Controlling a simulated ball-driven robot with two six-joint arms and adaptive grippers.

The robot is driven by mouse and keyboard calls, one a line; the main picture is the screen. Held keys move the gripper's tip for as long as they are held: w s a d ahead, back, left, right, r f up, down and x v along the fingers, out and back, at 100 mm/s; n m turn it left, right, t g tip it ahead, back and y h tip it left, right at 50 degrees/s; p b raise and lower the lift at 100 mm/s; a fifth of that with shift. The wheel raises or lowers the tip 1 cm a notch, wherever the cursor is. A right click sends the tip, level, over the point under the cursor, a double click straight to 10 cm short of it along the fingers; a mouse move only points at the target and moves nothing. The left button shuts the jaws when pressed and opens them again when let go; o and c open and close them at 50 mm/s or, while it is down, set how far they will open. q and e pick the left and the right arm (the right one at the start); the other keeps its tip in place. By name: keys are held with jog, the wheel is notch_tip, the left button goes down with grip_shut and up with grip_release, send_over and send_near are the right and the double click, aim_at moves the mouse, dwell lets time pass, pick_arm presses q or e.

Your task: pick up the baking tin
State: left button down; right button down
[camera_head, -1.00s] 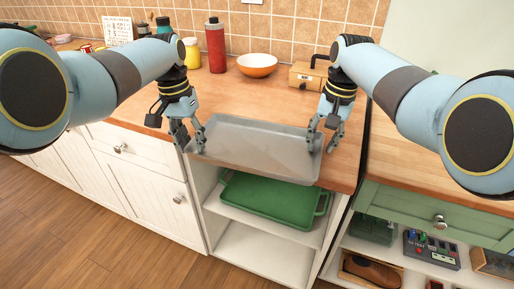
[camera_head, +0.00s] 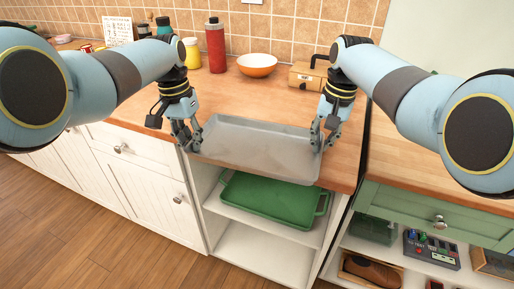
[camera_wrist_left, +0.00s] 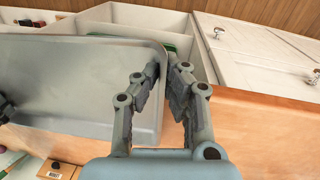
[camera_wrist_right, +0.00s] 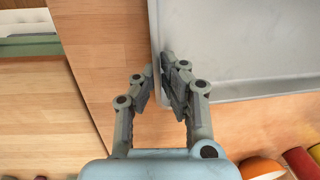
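The baking tin (camera_head: 262,148) is a shallow grey rectangular tray. It lies on the wooden counter, its front edge over the open shelves. My left gripper (camera_head: 189,146) is shut on its left rim; in the left wrist view the two fingertips (camera_wrist_left: 166,72) close on either side of the tin's wall (camera_wrist_left: 150,115). My right gripper (camera_head: 321,144) is shut on the right rim; in the right wrist view its fingertips (camera_wrist_right: 158,66) pinch the tin's wall (camera_wrist_right: 157,30). The fingers hide the gripped bits of rim.
A green tray (camera_head: 268,199) lies on the shelf below. Behind the tin stand an orange bowl (camera_head: 257,65), a red bottle (camera_head: 215,48), a yellow jar (camera_head: 192,54) and a wooden box (camera_head: 307,75). A green drawer unit (camera_head: 425,208) is at the right.

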pick_arm(q)
jog(key=shift+r, duration=0.1)
